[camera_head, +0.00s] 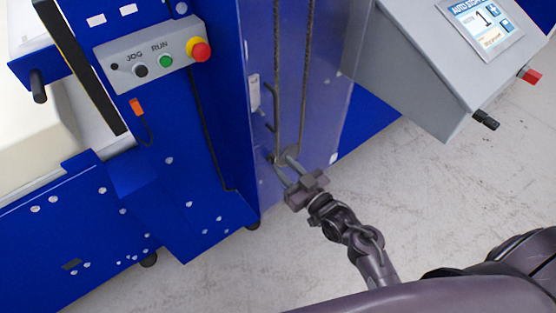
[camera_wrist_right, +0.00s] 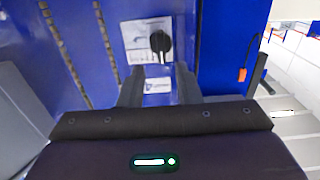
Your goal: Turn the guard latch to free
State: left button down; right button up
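In the right wrist view, a black latch knob (camera_wrist_right: 159,42) sits on a white plate (camera_wrist_right: 133,34) on the blue machine face. It lies ahead of my right gripper, just beyond the gap between the fingers. My right gripper (camera_wrist_right: 158,76) is open, with its two fingers apart and nothing between them. In the head view my right gripper (camera_head: 284,166) is low in front of the blue guard panel (camera_head: 323,90). Whether the fingers touch the panel cannot be told. The left gripper is not in view.
A control box (camera_head: 151,58) with JOG and RUN buttons and a red stop button (camera_head: 200,50) is at the upper left. A grey console (camera_head: 420,65) with a screen juts out at the upper right.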

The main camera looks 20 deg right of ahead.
aim_at(272, 159)
jog(key=shift+x, duration=1.15)
jog(key=shift+w+a, duration=0.2)
grip_shut()
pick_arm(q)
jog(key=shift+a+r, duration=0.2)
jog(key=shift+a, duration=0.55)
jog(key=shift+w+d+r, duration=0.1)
